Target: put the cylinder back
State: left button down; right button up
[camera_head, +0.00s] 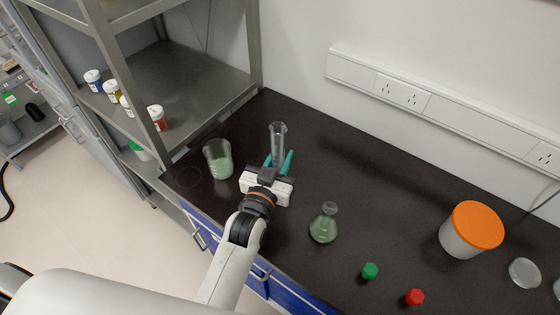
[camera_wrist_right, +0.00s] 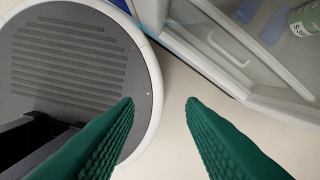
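The clear graduated cylinder (camera_head: 278,138) stands upright near the back of the dark bench in the head view. My left gripper (camera_head: 279,157) reaches it from the front, with one teal finger on each side of its lower part. I cannot tell whether the fingers press on it or leave a small gap. The cylinder's base is hidden by the gripper, so I cannot tell if it rests on the bench. My right gripper (camera_wrist_right: 160,102) is open and empty in the right wrist view, over the pale floor and my round base.
A beaker with green liquid (camera_head: 218,162) stands close left of my left gripper. A flask with green liquid (camera_head: 324,226) is to the right. Green (camera_head: 370,271) and red (camera_head: 415,297) caps and an orange-lidded tub (camera_head: 471,230) are further right. A metal shelf (camera_head: 185,85) rises at left.

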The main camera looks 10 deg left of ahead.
pick_arm(q)
jog(key=c, duration=1.1)
grip_release()
jog(key=shift+f, duration=0.1)
jog(key=shift+c, duration=0.2)
jog(key=shift+s, duration=0.4)
jog(key=s+a+b, duration=0.1)
jog(key=s+b, duration=0.1)
jog(key=s, duration=0.9)
jog(key=shift+a+r, duration=0.25)
jog(key=shift+s, duration=0.1)
